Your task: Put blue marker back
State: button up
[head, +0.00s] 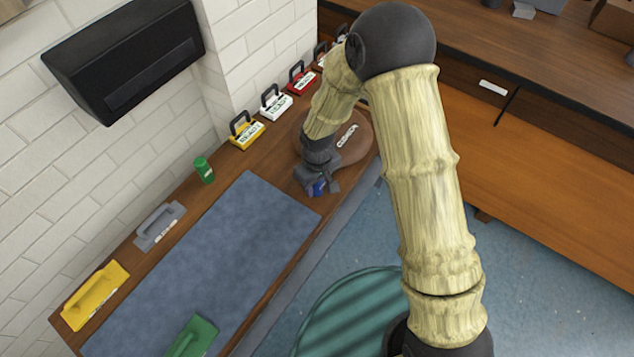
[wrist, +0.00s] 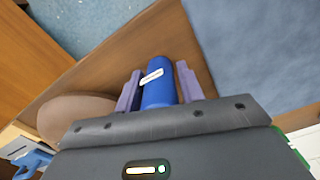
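The blue marker is a short blue cylinder with a white label, in the middle of the wrist view (wrist: 160,92). It lies between the two purple fingers of my gripper (wrist: 160,88). Only thin gaps show beside it, and I cannot tell whether the fingers press on it. In the head view a bit of the blue marker (head: 319,188) shows at the tip of my gripper (head: 317,186), low over the wooden counter, to the right of the blue mat's far end. Whether it touches the counter is hidden. A similar green cylinder (head: 204,170) stands upright by the wall.
The blue mat (head: 215,245) covers much of the counter (head: 270,165). A brown round object (head: 350,145) lies just behind my gripper. Yellow (head: 246,133), white (head: 276,104) and red (head: 302,79) handled blocks line the wall.

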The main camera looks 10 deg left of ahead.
jog(key=shift+o, duration=0.9)
notch_tip(320, 180, up, 12)
jog(key=shift+r, duration=0.2)
dwell(0.4)
jog(key=s+d+r+m+t, duration=0.1)
jog(key=s+d+r+m, duration=0.1)
jog(key=d, duration=0.6)
jog(key=s+d+r+m, duration=0.2)
jog(key=d+m, duration=0.2)
jog(key=d, duration=0.5)
jog(key=s+d+r+m+t, duration=0.1)
jog(key=s+d+r+m, duration=0.1)
jog(key=d, duration=0.6)
jog(key=shift+s+d+r+m+t, duration=0.25)
jog(key=shift+s+m, duration=0.3)
jog(key=shift+m, duration=0.45)
